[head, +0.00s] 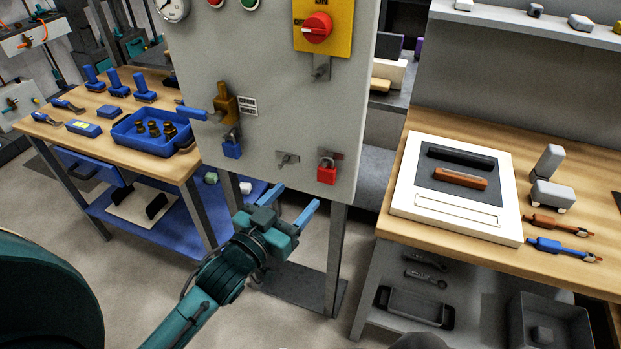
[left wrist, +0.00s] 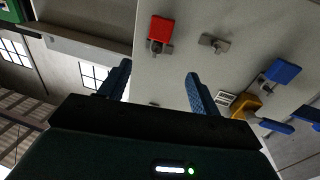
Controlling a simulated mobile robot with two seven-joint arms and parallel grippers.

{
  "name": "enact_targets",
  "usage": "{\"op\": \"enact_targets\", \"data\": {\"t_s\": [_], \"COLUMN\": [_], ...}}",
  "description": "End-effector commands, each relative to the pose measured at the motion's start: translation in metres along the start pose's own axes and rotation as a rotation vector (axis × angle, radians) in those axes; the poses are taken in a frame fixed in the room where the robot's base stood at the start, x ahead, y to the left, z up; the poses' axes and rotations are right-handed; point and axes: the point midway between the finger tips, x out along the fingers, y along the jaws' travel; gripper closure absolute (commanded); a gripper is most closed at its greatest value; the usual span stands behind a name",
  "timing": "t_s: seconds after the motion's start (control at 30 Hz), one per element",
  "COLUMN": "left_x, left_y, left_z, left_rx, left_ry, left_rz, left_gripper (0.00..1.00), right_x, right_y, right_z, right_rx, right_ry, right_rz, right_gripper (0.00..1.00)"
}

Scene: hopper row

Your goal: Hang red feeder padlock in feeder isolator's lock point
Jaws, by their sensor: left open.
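The red padlock (head: 327,172) hangs on a small metal bracket at the lower right of the grey panel (head: 280,120). It also shows in the left wrist view (left wrist: 161,30). A red rotary handle (head: 316,28) sits on a yellow plate above, seemingly the feeder isolator, with a metal lock tab (head: 321,68) below it. No padlock shows on that tab. My left gripper (head: 292,203) is open and empty, below and in front of the red padlock, its blue fingers apart; they also show in the left wrist view (left wrist: 158,74). My right gripper is out of view.
A blue padlock (head: 231,149) hangs below a brass-coloured valve with a blue handle (head: 191,113). An empty bracket (head: 287,158) is left of the red padlock. Wooden benches with tools stand left (head: 85,126) and right (head: 560,255) of the panel.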

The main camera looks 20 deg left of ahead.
Motion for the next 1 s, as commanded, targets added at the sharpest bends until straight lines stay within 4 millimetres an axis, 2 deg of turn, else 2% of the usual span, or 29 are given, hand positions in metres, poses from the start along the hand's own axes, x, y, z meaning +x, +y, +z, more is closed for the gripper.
{"op": "enact_targets", "data": {"t_s": [0.03, 0.3, 0.5, 0.7, 0.93, 1.0], "left_x": [0.012, 0.064, 0.090, 0.099, 0.100, 0.099], "left_y": [-0.001, 0.000, 0.000, 0.000, 0.000, 0.000], "left_z": [-0.002, -0.001, 0.001, 0.002, 0.002, 0.002], "left_rx": [0.001, 0.000, 0.000, 0.000, 0.000, 0.000], "left_ry": [0.002, -0.001, -0.003, -0.004, -0.004, -0.004], "left_rz": [-0.001, -0.001, -0.001, 0.000, 0.000, 0.000], "left_gripper": [0.37, 0.37, 0.37, 0.37, 0.37, 0.41], "right_x": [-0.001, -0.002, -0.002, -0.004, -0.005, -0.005], "right_y": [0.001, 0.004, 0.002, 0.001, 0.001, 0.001], "right_z": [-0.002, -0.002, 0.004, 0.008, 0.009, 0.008], "right_rx": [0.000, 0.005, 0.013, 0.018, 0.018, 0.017], "right_ry": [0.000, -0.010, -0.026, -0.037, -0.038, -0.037], "right_rz": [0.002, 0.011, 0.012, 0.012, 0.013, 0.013], "right_gripper": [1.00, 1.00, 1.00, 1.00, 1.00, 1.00]}}
